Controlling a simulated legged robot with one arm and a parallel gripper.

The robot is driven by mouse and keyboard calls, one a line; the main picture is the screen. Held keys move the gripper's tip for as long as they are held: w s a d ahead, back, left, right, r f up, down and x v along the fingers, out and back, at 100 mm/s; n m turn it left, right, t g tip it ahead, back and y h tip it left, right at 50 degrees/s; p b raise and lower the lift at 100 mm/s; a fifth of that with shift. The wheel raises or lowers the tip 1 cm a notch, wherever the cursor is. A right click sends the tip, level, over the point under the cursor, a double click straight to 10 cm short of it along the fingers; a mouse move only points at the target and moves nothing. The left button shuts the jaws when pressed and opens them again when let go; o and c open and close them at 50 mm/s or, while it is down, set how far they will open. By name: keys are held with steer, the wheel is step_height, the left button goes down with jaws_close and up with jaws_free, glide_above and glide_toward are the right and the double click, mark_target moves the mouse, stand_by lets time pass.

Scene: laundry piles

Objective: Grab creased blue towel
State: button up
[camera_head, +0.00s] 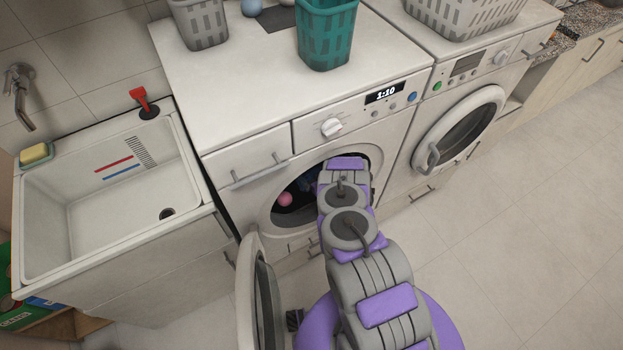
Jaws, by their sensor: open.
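A dark bluish patch of cloth (308,184) shows inside the drum of the open washing machine (250,125). It is in deep shadow and partly hidden by my arm, so I cannot tell whether it is the creased blue towel. A pink ball (285,199) sits near it, just inside the drum opening. My arm reaches from the lower right into the round opening. My gripper's fingers are hidden inside the drum behind my arm, so their place relative to the cloth does not show.
The washer's door (262,290) hangs open to the left of my arm. A sink (110,200) stands at left. A second machine (455,130) with its door shut stands at right. A teal basket (326,35) sits on top. The floor (500,270) at right is clear.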

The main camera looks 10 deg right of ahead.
steer(key=shift+d, duration=0.4)
steer(key=c, duration=0.6)
steer(key=shift+a, duration=0.25)
steer(key=c, duration=0.6)
steer(key=shift+c, duration=0.2)
steer(key=shift+d+r, duration=0.15)
